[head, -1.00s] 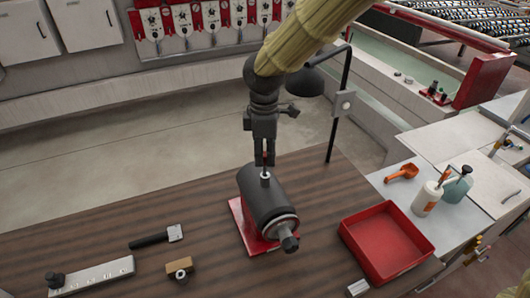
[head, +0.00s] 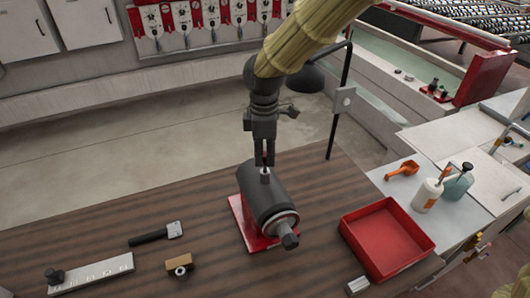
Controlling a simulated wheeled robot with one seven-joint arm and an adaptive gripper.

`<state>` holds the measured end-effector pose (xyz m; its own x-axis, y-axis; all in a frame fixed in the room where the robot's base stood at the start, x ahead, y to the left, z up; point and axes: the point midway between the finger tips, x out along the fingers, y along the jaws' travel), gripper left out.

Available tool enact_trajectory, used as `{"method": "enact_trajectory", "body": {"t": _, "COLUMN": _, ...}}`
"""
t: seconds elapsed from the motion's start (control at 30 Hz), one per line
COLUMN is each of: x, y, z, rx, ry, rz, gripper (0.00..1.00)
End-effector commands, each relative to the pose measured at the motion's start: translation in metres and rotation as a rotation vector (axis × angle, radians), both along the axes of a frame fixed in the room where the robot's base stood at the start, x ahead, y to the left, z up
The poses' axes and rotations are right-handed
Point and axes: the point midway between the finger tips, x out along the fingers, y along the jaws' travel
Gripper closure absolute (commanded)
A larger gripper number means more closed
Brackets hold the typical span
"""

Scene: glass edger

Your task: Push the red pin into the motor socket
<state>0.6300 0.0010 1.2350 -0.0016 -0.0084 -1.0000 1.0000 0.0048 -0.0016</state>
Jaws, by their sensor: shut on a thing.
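The motor is a dark grey cylinder (head: 266,195) lying on a red base (head: 239,215) on the wooden table, its shaft end toward the lower right. A small light-rimmed socket (head: 265,176) shows on top of it, near its far end. My gripper (head: 264,160) points straight down directly above this socket, its fingertips very close to it. It is shut on the red pin, which is mostly hidden between the dark fingers. I cannot tell how deep the pin's lower end sits in the socket.
A red tray (head: 425,243) stands right of the motor, with a small metal block (head: 357,286) in front. A dark-handled tool (head: 155,235), a brown block (head: 178,259) and a metal bar (head: 100,272) lie to the left. A black lamp (head: 306,80) stands behind on the right.

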Motion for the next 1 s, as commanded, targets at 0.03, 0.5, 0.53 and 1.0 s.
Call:
{"method": "enact_trajectory", "body": {"t": 0.03, "x": 0.000, "y": 0.000, "z": -0.001, "rx": 0.000, "ry": 0.000, "rz": 0.000, "gripper": 1.00}}
{"method": "enact_trajectory", "body": {"t": 0.5, "x": 0.000, "y": 0.000, "z": -0.010, "rx": 0.000, "ry": 0.000, "rz": 0.000, "gripper": 1.00}}
{"method": "enact_trajectory", "body": {"t": 0.53, "x": 0.000, "y": 0.000, "z": -0.011, "rx": 0.000, "ry": 0.000, "rz": 0.000, "gripper": 1.00}}
{"method": "enact_trajectory", "body": {"t": 1.0, "x": 0.000, "y": 0.000, "z": -0.020, "rx": -0.001, "ry": 0.000, "rz": 0.000, "gripper": 1.00}}
